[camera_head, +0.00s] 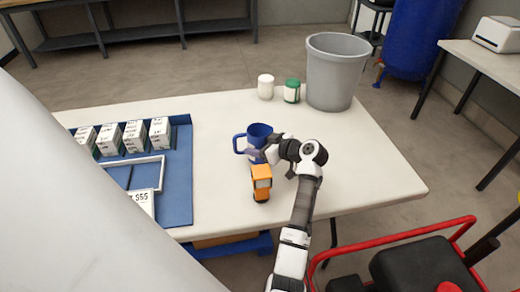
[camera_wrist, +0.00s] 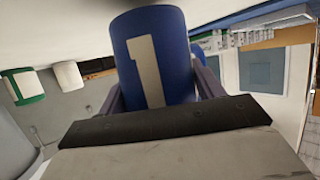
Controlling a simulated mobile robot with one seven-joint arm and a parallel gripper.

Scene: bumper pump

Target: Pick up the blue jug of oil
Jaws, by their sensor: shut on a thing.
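The blue jug (camera_head: 257,131) stands on the white table in the head view, its handle toward the left. In the wrist view the blue jug (camera_wrist: 181,50) fills the space between the fingers and bears a large pale "1". My gripper (camera_head: 264,153) reaches it from the front right and is shut on its body, with a finger on each side in the wrist view. My wrist hides part of the jug's lower right side. I cannot tell whether its base is clear of the table.
A small orange object (camera_head: 261,182) stands just in front of the jug. A white container (camera_head: 265,87), a green-and-white container (camera_head: 292,91) and a grey bin (camera_head: 334,75) stand at the back. A blue tray (camera_head: 180,190) with white boxes lies left. The table's right side is clear.

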